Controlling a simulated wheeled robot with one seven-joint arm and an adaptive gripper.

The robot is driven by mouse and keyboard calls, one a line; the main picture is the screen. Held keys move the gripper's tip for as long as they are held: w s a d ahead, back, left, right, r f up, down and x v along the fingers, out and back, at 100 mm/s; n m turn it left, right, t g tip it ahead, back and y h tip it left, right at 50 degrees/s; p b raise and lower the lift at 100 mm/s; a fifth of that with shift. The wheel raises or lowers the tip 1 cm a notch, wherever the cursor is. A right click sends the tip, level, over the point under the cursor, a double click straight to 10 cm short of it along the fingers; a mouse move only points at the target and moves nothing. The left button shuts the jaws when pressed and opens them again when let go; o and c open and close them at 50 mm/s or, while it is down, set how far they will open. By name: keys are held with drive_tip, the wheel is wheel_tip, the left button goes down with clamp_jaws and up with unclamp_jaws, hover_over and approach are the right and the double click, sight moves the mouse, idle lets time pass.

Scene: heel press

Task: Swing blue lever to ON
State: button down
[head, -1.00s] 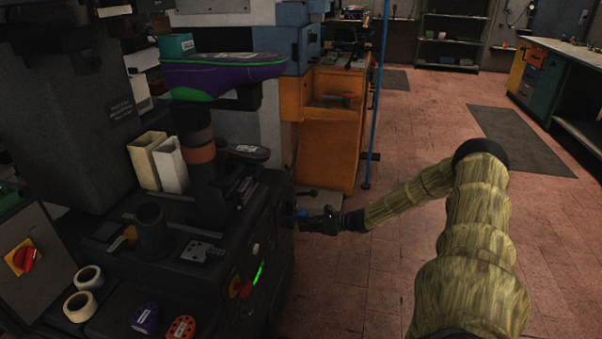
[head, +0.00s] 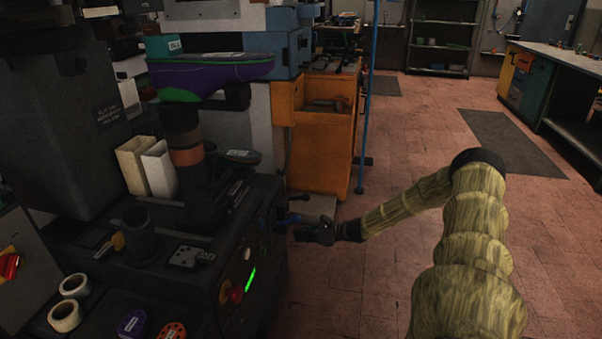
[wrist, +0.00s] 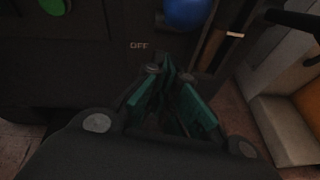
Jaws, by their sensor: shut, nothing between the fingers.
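The blue lever (head: 288,219) sticks out from the right side of the dark press. My gripper (head: 300,233) is beside the press, close below and in front of the lever. In the wrist view my gripper (wrist: 170,75) has its green-padded fingers drawn together, empty, pointing at the panel below the knob. It appears apart from the knob. The ON label does not show.
A green button (wrist: 53,6) shows in the wrist view. An orange cabinet (head: 322,150) stands behind. The floor to the right is open.

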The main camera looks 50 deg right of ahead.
drive_tip(key=f+p+v, duration=0.2)
drive_tip(key=p+v, duration=0.3)
drive_tip(key=v, duration=0.5)
drive_tip(key=shift+s+d, duration=0.25)
drive_tip(key=shift+d, duration=0.05)
drive_tip(key=shift+a+f, duration=0.1)
drive_tip(key=shift+f, duration=0.05)
idle(0.4)
